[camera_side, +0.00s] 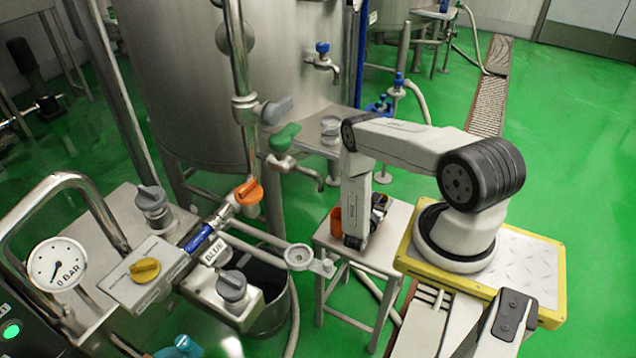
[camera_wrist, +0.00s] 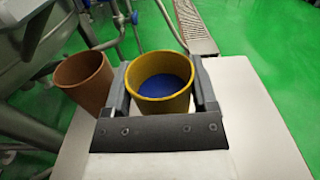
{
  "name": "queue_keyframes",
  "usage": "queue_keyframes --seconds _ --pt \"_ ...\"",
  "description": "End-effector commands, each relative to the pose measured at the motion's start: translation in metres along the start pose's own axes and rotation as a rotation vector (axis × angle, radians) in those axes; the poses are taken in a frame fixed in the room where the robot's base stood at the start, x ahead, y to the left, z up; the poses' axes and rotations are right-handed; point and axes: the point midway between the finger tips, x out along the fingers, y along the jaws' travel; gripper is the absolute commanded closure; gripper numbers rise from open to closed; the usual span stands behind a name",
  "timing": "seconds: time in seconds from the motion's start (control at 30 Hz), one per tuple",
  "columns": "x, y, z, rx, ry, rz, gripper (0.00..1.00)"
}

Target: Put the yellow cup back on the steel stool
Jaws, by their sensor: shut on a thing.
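The yellow cup (camera_wrist: 158,101) is between the two fingers of my gripper (camera_wrist: 160,78) in the wrist view. My gripper is shut on it, one finger on each side. The cup's mouth faces the wrist camera, and its inside shows blue. The steel stool (camera_wrist: 252,120) has a pale square top, which lies under and around the cup in the wrist view. The stool (camera_side: 388,246) stands left of my base in the side view. There the cup is mostly hidden by my wrist, and I cannot tell whether its bottom touches the top.
An orange-brown cup (camera_wrist: 84,80) stands close left of my gripper; it also shows in the side view (camera_side: 336,222). A large steel tank (camera_side: 190,90) with taps stands behind. A pipe with a small ring (camera_side: 298,257) reaches towards the stool. The stool's right part is clear.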

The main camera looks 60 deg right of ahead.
Motion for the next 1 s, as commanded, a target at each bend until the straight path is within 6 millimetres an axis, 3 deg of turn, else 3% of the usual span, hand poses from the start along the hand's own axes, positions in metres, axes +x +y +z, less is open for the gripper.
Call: queue_keyframes --seconds 0.43,0.47,0.53,1.0 --pt "-0.0002 -0.0002 -0.0039 0.000 0.000 0.000 1.00" --pt "-0.0002 -0.0002 -0.0040 0.000 0.000 0.000 0.19" --pt "-0.0002 -0.0002 -0.0037 0.000 0.000 0.000 0.00" --pt "-0.0021 0.0005 -0.0005 0.000 0.000 0.002 0.00"
